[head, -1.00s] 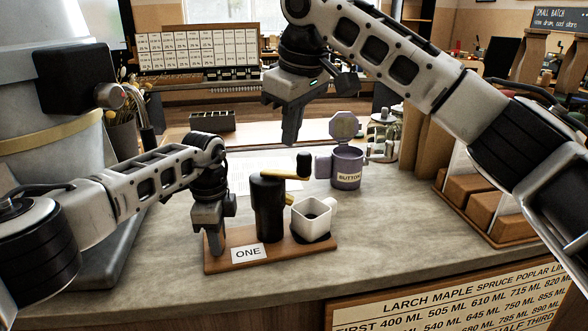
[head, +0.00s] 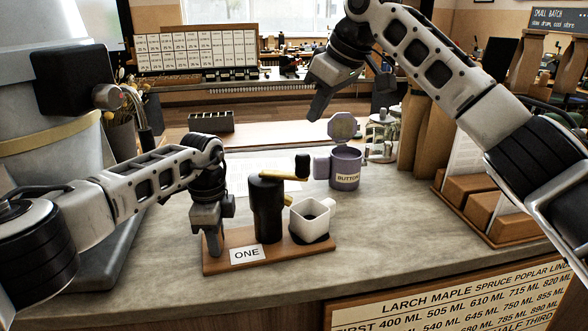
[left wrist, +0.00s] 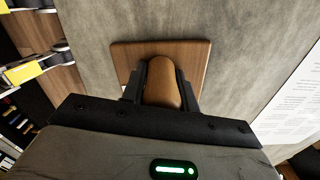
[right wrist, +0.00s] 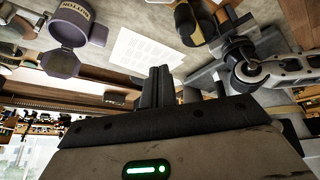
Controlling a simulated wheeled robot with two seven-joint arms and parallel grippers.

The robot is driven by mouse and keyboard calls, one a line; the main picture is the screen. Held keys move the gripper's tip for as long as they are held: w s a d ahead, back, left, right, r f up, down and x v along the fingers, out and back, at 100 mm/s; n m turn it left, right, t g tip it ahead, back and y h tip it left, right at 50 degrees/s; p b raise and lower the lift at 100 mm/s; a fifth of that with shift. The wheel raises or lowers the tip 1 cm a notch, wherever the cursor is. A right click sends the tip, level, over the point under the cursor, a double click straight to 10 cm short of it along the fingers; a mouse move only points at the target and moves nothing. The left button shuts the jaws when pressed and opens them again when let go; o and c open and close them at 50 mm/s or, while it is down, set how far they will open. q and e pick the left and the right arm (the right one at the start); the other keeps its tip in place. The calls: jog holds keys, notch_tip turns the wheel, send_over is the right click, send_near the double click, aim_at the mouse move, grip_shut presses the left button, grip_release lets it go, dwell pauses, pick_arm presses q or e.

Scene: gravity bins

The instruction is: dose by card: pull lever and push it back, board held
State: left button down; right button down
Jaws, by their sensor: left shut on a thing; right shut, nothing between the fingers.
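A wooden board (head: 222,264) labelled ONE lies on the counter. On it stand a black dispenser (head: 268,210) and, on its right, a white square cup (head: 305,228) with a dark inside. A yellow lever (head: 278,175) with a black knob (head: 302,165) sticks out to the right from the dispenser's top. My left gripper (head: 213,252) is at the board's left end, shut on a brown rounded grip (left wrist: 163,88) that stands up from the board (left wrist: 125,56). My right gripper (head: 316,114) is shut and empty, raised behind and above the lever, apart from it; its fingers (right wrist: 157,85) show together.
A purple mug (head: 346,172) marked BUTTON, lid raised, stands behind the cup to the right. A white printed sheet (right wrist: 146,55) lies on the counter behind the dispenser. A rack of brown boxes (head: 466,191) is at right. A grey container (head: 45,150) stands at left. The counter's front strip is clear.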

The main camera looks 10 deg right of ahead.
pick_arm(q)
jog(key=shift+s+f, duration=0.1)
jog(key=shift+f, duration=0.1)
pick_arm(e)
notch_tip(320, 180, down, 9)
dwell(0.3)
jog(key=shift+r, duration=0.1)
dwell(1.8)
jog(key=s+a, duration=0.4)
jog(key=shift+s+a, duration=0.35)
jog(key=shift+a, duration=0.05)
dwell(0.9)
jog(key=shift+d+r, duration=0.1)
notch_tip(320, 180, up, 7)
jog(key=shift+w+d, duration=0.35)
jog(key=shift+w, duration=0.05)
dwell(0.8)
